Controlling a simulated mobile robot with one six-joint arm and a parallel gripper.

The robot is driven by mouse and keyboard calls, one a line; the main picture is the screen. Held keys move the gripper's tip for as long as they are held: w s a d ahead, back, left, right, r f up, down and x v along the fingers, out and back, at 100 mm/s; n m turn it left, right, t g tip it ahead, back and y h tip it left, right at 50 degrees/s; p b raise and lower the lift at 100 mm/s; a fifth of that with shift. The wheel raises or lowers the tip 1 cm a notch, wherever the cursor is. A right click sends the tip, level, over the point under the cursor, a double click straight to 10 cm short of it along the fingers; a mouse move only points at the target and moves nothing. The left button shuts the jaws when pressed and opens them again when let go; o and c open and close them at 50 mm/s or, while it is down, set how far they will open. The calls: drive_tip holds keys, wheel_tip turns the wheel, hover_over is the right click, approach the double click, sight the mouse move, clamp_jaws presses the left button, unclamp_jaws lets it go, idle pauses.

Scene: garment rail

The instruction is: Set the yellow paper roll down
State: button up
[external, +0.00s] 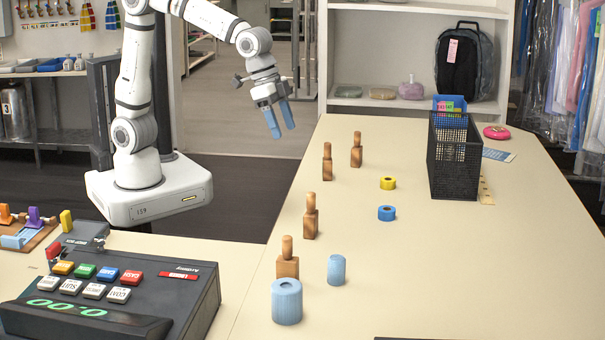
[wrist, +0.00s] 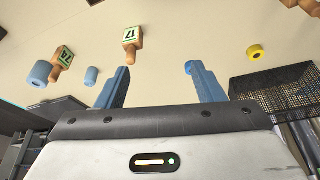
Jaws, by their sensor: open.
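The yellow paper roll (external: 388,183) stands on the cream table, behind a blue roll (external: 387,213) and left of the black mesh basket. It also shows in the wrist view (wrist: 255,53), right of my fingers. My gripper (external: 279,121) is open and empty, with its two blue fingers pointing down off the table's left edge. It is well apart from the yellow roll. In the wrist view my gripper (wrist: 161,85) has its fingers wide apart with nothing between them close up.
Several wooden stamps (external: 311,217) stand along the table's left side. Two light-blue rolls (external: 287,302) are near the front. A black mesh basket (external: 455,155) stands at the right, with a pink item (external: 496,132) behind it. A cash register (external: 110,290) is at the front left. The table's right front is clear.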

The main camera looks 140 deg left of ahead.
drive_tip(key=s+d+f+m+h, duration=0.2)
drive_tip(key=s+d+m, duration=0.4)
drive_tip(key=s+d, duration=1.4)
drive_tip(key=d, duration=0.2)
drive_tip(key=shift+d+f, duration=0.2)
drive_tip(key=shift+d, duration=0.15)
